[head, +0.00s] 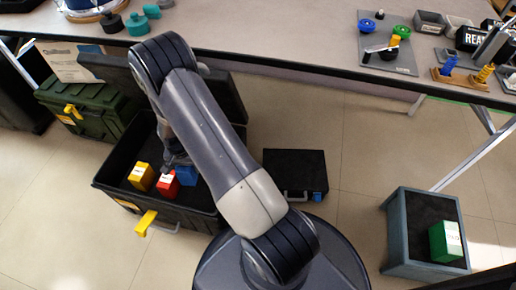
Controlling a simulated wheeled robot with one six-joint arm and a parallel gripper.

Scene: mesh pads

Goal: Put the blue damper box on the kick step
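The blue damper box (187,176) stands in an open black case (118,170) on the floor at left. It is at the right end of a row, beside a red box (167,186) and a yellow box (141,177). My gripper (178,163) points down into the case at the back edge of the red and blue boxes. My arm hides part of it, and I cannot tell whether its fingers are apart or touching the blue box. The kick step (397,232), a grey-blue block with a dark top, stands at lower right. A green box (445,242) is on its right front part.
A flat black case (294,171) lies on the floor between the open case and the step. A dark green case (80,108) is at far left. A workbench (280,37) with tools runs along the back. The step's back left top is bare.

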